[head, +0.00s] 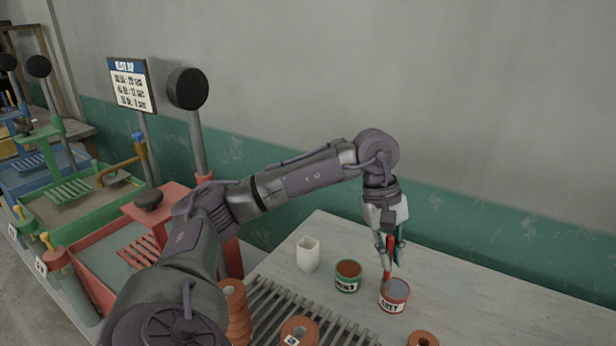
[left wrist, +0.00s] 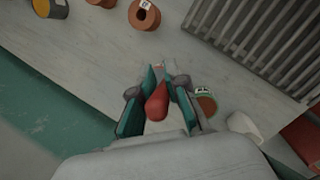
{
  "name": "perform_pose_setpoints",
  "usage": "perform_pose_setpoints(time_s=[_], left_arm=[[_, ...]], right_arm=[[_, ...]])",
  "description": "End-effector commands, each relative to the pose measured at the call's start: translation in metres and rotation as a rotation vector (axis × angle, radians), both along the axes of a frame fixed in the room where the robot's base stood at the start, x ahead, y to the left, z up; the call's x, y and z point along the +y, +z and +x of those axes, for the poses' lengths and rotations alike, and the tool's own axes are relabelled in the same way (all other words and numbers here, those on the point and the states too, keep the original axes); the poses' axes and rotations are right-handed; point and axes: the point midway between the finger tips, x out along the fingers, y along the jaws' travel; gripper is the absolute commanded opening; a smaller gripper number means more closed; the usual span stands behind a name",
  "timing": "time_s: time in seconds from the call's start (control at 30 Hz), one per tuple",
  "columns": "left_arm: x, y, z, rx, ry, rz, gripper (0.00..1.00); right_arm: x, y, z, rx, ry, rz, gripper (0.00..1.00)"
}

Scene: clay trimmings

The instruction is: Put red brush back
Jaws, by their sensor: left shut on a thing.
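My left gripper (head: 390,250) points down over the table and is shut on the red brush (head: 387,266). In the left wrist view the red brush (left wrist: 157,104) sits between the two teal fingers (left wrist: 160,82). The brush's lower end overlaps the opening of a red can labelled GREY (head: 394,297); I cannot tell whether it is inside or just above. A green-labelled can (head: 348,277) with brown contents stands left of it. A white open-topped holder (head: 308,254) stands further left, upright. My right gripper is not in view.
A slatted rack (head: 300,308) lies in front of the cans, with terracotta pieces (head: 298,331) around it. Red (head: 112,258) and green trays stand at the left. The wall is close behind.

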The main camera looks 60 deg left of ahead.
Motion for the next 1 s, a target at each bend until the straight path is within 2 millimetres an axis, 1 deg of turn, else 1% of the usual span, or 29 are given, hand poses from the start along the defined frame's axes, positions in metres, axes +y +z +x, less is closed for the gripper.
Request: perform_pose_setpoints(time_s=[0.03, 0.17, 0.2, 0.27, 0.3, 0.4, 0.5, 0.6, 0.7, 0.77, 0.9, 1.0], left_arm=[[0.023, -0.005, 0.003, 0.016, 0.137, -0.005, 0.00], [0.078, -0.001, 0.007, 0.052, 0.507, -0.032, 0.00], [0.096, 0.002, 0.007, 0.061, 0.623, -0.043, 0.00], [0.122, 0.007, 0.005, 0.075, 0.795, -0.063, 0.00], [0.139, 0.010, 0.004, 0.082, 0.905, -0.078, 0.00], [0.175, 0.021, -0.002, 0.095, 1.150, -0.119, 0.00], [0.203, 0.032, -0.008, 0.102, 1.341, -0.159, 0.00], [0.221, 0.041, -0.013, 0.107, 1.472, -0.190, 0.00], [0.231, 0.043, -0.016, 0.110, 1.545, -0.210, 0.00], [0.234, 0.036, -0.017, 0.113, 1.566, -0.214, 0.00], [0.235, 0.008, -0.018, 0.114, 1.576, -0.213, 0.00], [0.235, -0.007, -0.018, 0.112, 1.574, -0.215, 0.00]], right_arm=[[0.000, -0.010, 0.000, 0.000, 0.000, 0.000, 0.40], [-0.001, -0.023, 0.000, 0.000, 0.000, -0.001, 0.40], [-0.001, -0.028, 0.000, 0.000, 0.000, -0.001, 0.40], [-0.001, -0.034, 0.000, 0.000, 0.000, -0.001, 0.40], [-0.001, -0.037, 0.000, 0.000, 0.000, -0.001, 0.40], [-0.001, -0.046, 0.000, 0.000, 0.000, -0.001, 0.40], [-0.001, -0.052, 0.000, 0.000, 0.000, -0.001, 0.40], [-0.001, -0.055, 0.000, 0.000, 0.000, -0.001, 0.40], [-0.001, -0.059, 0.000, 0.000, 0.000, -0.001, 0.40], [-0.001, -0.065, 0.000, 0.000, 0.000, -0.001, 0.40], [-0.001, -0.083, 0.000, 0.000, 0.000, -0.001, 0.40], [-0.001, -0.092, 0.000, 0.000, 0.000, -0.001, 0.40]])
